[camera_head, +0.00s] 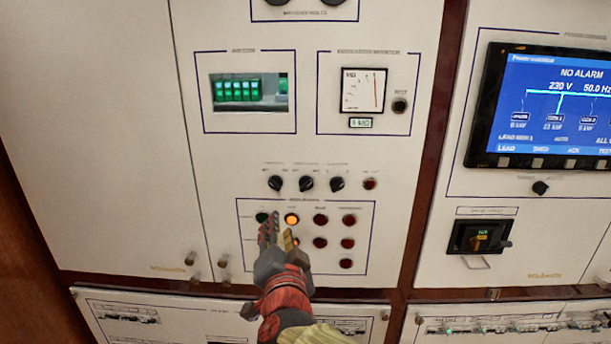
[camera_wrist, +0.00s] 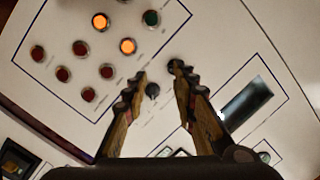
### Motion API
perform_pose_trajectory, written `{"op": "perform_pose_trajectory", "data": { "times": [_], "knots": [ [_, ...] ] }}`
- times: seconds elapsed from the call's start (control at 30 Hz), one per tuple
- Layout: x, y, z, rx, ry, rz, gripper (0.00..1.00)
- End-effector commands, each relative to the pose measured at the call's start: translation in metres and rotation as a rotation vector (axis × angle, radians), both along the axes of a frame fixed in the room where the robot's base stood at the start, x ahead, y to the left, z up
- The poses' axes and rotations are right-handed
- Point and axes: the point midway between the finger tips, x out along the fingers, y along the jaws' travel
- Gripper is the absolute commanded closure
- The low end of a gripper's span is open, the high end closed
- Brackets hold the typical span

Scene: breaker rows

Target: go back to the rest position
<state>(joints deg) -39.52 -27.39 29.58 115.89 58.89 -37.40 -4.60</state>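My gripper (camera_head: 279,228) is in front of the lower part of the white panel (camera_head: 225,155), over the left side of the boxed lamp group. In the wrist view my gripper (camera_wrist: 158,80) has its two jagged fingers spread with nothing between them. A green lamp (camera_head: 262,217) and a lit orange lamp (camera_head: 291,219) show just above the fingers. The wrist view shows this green lamp (camera_wrist: 151,18) and two lit orange lamps, one of them beside the left finger (camera_wrist: 128,46). Whether the fingers touch the panel cannot be told.
Three black rotary knobs (camera_head: 306,184) sit above the lamps. Several red lamps (camera_head: 320,219) are to the right. Higher are a green breaker window (camera_head: 238,89) and a meter (camera_head: 363,90). A blue screen (camera_head: 550,105) and a black switch (camera_head: 480,237) are at right. Breaker rows (camera_head: 125,311) run below.

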Motion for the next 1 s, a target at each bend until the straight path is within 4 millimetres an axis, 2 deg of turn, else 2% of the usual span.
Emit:
{"op": "perform_pose_trajectory", "data": {
  "times": [0.03, 0.1, 0.2, 0.27, 0.37, 0.47, 0.57, 0.6, 0.7, 0.8, 0.9, 1.0],
  "knots": [
    [-0.007, 0.018, -0.017, -0.032, 0.043, 0.080, 0.73],
    [-0.024, 0.046, -0.039, -0.086, 0.107, 0.214, 0.73],
    [-0.058, 0.070, -0.066, -0.175, 0.196, 0.389, 0.73],
    [-0.078, 0.073, -0.082, -0.236, 0.252, 0.477, 0.73],
    [-0.112, 0.060, -0.108, -0.345, 0.352, 0.591, 0.73],
    [-0.146, 0.027, -0.133, -0.462, 0.466, 0.668, 0.73],
    [-0.179, -0.023, -0.155, -0.582, 0.592, 0.700, 0.73],
    [-0.192, -0.046, -0.163, -0.627, 0.645, 0.700, 0.73],
    [-0.220, -0.102, -0.175, -0.715, 0.761, 0.671, 0.73],
    [-0.243, -0.157, -0.178, -0.775, 0.854, 0.604, 0.73],
    [-0.255, -0.198, -0.173, -0.798, 0.891, 0.517, 0.73],
    [-0.255, -0.222, -0.163, -0.784, 0.881, 0.430, 0.73]
  ]
}}
